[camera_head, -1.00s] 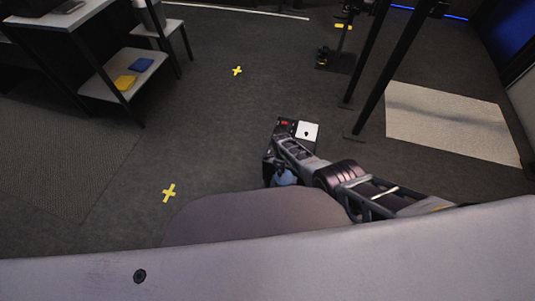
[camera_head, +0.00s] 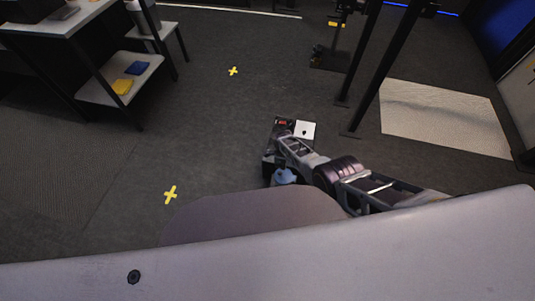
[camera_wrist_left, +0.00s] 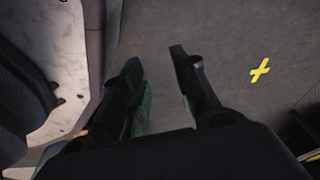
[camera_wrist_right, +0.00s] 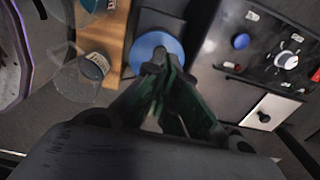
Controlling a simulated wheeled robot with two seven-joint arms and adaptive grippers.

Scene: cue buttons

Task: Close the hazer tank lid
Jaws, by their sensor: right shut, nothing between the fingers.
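The hazer is a dark box (camera_head: 270,150) on the floor side of my body in the head view, partly hidden behind my right arm. A round blue lid (camera_wrist_right: 150,48) shows in the right wrist view; a light blue part (camera_head: 285,177) shows beside the arm in the head view. I cannot tell how far the lid is open. My right gripper (camera_wrist_right: 166,66) is shut and empty, its fingertips over the edge of the blue lid; contact is unclear. My left gripper (camera_wrist_left: 156,58) is open and empty above the floor, outside the head view.
A control panel (camera_wrist_right: 275,60) with knobs and a white plate (camera_wrist_right: 268,113) lies right of the lid. Clear vessels (camera_wrist_right: 75,80) and a wooden strip (camera_wrist_right: 115,38) lie left of it. A shelf (camera_head: 120,85) stands far left. Floor around the yellow crosses (camera_head: 170,195) is clear.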

